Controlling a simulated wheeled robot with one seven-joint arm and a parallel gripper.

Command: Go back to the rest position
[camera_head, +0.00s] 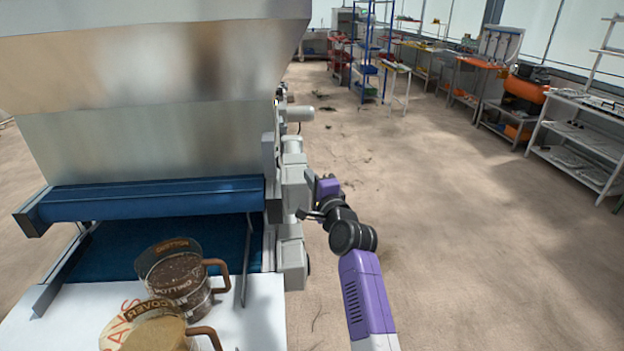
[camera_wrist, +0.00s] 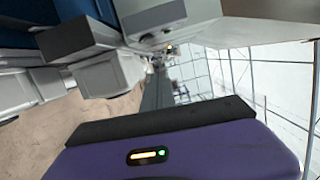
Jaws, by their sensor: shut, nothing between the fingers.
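My gripper (camera_head: 307,214) is at the end of my purple and black arm, close beside the right side of the tray seeder (camera_head: 150,95). It is shut and empty; whether it touches the grey housings there I cannot tell. The seeder has a large metal hopper above a blue roller (camera_head: 150,199). In the wrist view, my purple wrist part fills the bottom and the fingertips do not show clearly. Grey machine housings (camera_wrist: 105,75) lie just beyond it at upper left.
Two clear measuring jugs with brown handles, one with dark contents (camera_head: 178,282) and one with tan contents (camera_head: 160,334), stand on the white table (camera_head: 258,312) at the seeder's front. Open floor (camera_head: 440,200) lies to the right. Shelves (camera_head: 580,135) line the far right.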

